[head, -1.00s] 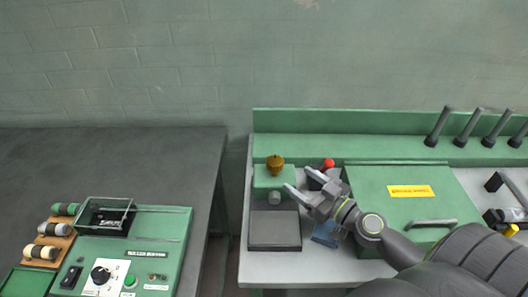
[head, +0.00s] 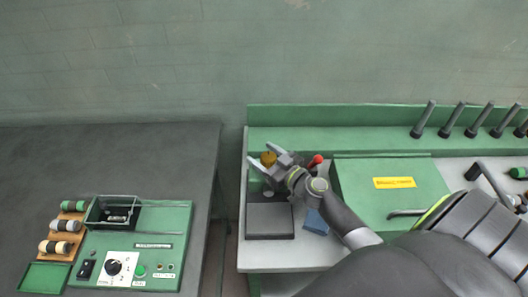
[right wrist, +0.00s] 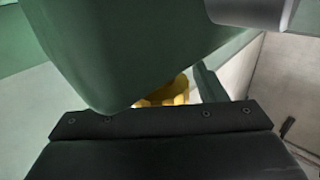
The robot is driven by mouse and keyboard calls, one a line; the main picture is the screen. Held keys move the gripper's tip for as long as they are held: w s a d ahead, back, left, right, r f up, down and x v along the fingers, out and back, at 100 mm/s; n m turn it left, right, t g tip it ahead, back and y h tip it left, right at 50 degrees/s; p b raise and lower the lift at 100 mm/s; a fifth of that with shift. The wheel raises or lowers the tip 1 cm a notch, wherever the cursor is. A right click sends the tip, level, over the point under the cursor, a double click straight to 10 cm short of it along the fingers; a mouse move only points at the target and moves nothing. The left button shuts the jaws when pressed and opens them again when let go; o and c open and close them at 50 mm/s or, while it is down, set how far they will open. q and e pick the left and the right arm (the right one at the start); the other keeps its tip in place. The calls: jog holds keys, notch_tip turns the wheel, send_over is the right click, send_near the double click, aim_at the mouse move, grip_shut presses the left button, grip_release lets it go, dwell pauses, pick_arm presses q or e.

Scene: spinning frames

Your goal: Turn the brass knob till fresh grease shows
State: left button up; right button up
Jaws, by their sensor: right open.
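The brass knob (head: 268,159) stands at the back left of the right-hand bench, partly hidden by my right gripper. My right gripper (head: 260,153) is open, its fingers pointing to the back left, with the knob in line with the gap between them. I cannot tell whether the fingers touch it. In the right wrist view a small yellow part of the knob (right wrist: 165,92) shows beyond a large green shape and the dark gripper body. I see no fresh grease. My left gripper is not in view.
A dark square plate (head: 269,222) lies in front of the knob. A red ball-ended part (head: 315,161), a blue block (head: 316,222) and a green cover (head: 392,187) lie to its right. A green control panel (head: 175,250) sits on the left bench, across a gap.

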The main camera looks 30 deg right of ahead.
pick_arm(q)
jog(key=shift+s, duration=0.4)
pick_arm(e)
jog(key=shift+c, duration=0.5)
jog(key=c, duration=0.9)
jog(key=shift+m+h, duration=0.3)
jog(key=shift+h, duration=0.1)
